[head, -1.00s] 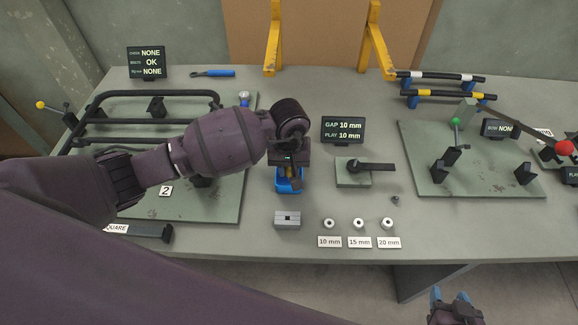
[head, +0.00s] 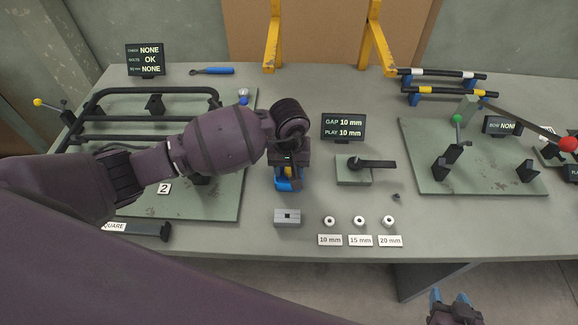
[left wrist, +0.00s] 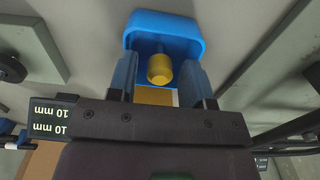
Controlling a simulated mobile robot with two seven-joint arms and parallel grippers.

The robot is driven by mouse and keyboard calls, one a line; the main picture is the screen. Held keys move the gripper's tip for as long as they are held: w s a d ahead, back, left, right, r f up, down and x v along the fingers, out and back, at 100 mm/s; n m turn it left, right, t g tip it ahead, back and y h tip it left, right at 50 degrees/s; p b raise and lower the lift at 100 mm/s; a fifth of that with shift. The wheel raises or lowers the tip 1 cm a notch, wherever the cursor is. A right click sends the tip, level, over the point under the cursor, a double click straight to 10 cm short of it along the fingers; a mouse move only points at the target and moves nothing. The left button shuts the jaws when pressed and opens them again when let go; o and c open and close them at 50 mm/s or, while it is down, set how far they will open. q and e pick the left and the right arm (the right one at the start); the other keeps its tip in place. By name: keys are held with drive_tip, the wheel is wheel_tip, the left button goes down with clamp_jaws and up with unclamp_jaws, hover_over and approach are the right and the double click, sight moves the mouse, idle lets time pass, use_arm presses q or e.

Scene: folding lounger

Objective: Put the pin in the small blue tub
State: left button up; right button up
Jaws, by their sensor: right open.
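The small blue tub (left wrist: 165,30) stands on the bench, and its blue edge shows below my left gripper in the head view (head: 288,185). The pin (left wrist: 160,69) has a brass-yellow head and a thinner stem pointing into the tub. My left gripper (left wrist: 158,72) is over the tub, with one blue finger on each side of the pin head. A narrow gap shows between each finger and the head. I cannot tell whether the pin touches the tub floor. My right gripper (head: 450,300) is open and empty, in front of the bench at the lower right.
A grey slotted block (head: 287,218) and three white spacers (head: 359,221) lie in front of the tub. A green plate with a black lever (head: 370,166) is to its right. The lounger frame (head: 150,95) fills the left. A gap display (head: 343,127) stands behind.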

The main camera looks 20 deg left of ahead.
use_arm(q)
wheel_tip(320, 180, up, 11)
drive_tip(key=shift+f+b, duration=0.15)
drive_tip(key=shift+b, duration=0.3)
idle(0.4)
